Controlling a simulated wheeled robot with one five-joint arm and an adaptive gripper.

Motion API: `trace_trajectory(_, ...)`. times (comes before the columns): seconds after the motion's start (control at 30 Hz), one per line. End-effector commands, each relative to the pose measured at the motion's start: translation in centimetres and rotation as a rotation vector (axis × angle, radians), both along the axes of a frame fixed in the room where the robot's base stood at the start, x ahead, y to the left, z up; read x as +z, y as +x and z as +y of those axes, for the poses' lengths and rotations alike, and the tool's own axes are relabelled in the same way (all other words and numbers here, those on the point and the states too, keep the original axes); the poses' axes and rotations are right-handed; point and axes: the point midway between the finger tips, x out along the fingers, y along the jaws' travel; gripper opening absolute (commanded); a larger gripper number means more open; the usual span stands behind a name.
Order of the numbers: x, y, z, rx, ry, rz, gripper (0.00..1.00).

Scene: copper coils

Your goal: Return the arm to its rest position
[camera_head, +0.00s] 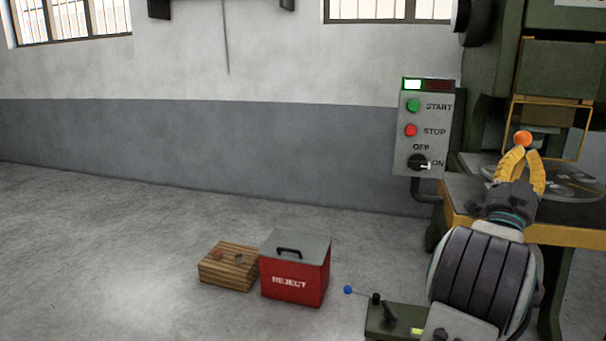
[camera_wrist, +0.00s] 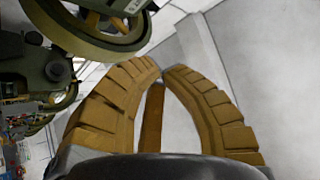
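My gripper (camera_head: 525,152) is raised at the right, in front of the green press (camera_head: 562,65). Its yellow ribbed fingers point up and away in the head view. In the wrist view my gripper's fingertips (camera_wrist: 162,71) come together, and I see no object held between them. A brown bar (camera_wrist: 152,118) shows in the gap between the fingers; I cannot tell what it belongs to. An orange ball (camera_head: 523,138) appears just above the fingertips in the head view. It does not show in the wrist view, and I cannot tell whether it touches them.
A control box (camera_head: 424,135) with START and STOP buttons stands left of the press; its green lamp is lit. The press table's yellow edge (camera_head: 566,236) is close to my arm. A red REJECT box (camera_head: 293,278) and a wooden crate (camera_head: 226,272) sit on open floor.

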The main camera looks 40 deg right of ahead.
Motion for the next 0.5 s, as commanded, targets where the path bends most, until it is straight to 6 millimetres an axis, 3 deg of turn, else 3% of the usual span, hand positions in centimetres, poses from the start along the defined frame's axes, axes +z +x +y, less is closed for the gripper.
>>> trace_trajectory(0.27, 1.9, 3.4, 0.9, 0.041, 0.073, 0.046, 0.0)
trace_trajectory(0.5, 3.8, 8.1, 2.7, 0.103, 0.177, 0.124, 0.0)
